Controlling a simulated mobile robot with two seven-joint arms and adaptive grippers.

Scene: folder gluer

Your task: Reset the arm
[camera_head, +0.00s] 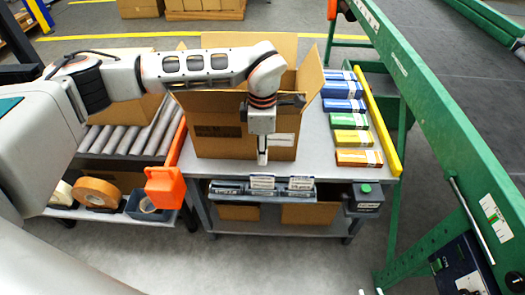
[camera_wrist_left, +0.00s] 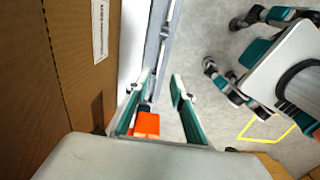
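My left arm (camera_head: 200,68) reaches in from the left across the open cardboard box (camera_head: 215,130), with its forearm above the box. My left gripper (camera_head: 262,158) hangs down in front of the box's near wall, above the front edge of the grey table (camera_head: 317,135). In the left wrist view the gripper (camera_wrist_left: 158,95) has its two fingers apart. I see nothing held between them. The box wall (camera_wrist_left: 80,60) is close beside the gripper there. My right gripper is not in view.
Blue, green, yellow and orange packs (camera_head: 352,138) lie right of the box, beside a yellow rail (camera_head: 378,120). A green machine frame (camera_head: 440,120) stands at right. A roller conveyor (camera_head: 125,140), tape rolls (camera_head: 97,192) and an orange object (camera_head: 165,187) are at left. The front floor is clear.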

